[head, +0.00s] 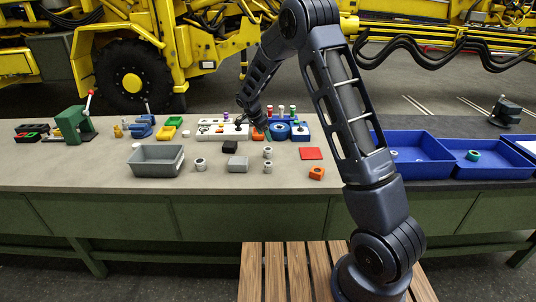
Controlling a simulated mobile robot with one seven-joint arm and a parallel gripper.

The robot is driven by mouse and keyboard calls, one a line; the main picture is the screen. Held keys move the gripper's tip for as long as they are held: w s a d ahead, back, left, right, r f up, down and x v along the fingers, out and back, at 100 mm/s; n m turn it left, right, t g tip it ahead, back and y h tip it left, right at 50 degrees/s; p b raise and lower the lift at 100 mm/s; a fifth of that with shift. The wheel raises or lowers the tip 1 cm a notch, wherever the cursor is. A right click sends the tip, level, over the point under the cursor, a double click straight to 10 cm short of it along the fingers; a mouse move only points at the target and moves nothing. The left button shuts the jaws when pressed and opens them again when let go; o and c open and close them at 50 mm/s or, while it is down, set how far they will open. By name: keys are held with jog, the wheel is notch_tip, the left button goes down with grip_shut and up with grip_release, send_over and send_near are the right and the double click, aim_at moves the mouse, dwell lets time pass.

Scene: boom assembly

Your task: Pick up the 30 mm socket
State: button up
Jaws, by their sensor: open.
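Several small grey metal cylinders that look like sockets stand on the bench: one (200,164) right of the grey bin, and two (267,152) (267,167) near the middle. Sizes cannot be read, so I cannot tell which is the 30 mm socket. A white panel (210,131) with small round parts lies further back. My gripper (242,121) is open, pointing down over the right part of this panel. It is small and dark here, and part of the panel behind it is hidden. I see nothing held in it.
A grey bin (157,170) stands front left, with a black block (230,147) and a grey block (238,164) to its right. Blue trays (418,165) are at the right. The bench's front strip is mostly clear.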

aim_at(267, 149)
jog(key=x, duration=0.4)
jog(key=a+x, duration=0.1)
jog(key=x, duration=0.7)
jog(key=shift+w+a+f, duration=0.35)
jog(key=shift+f, duration=0.05)
jog(key=c, duration=1.2)
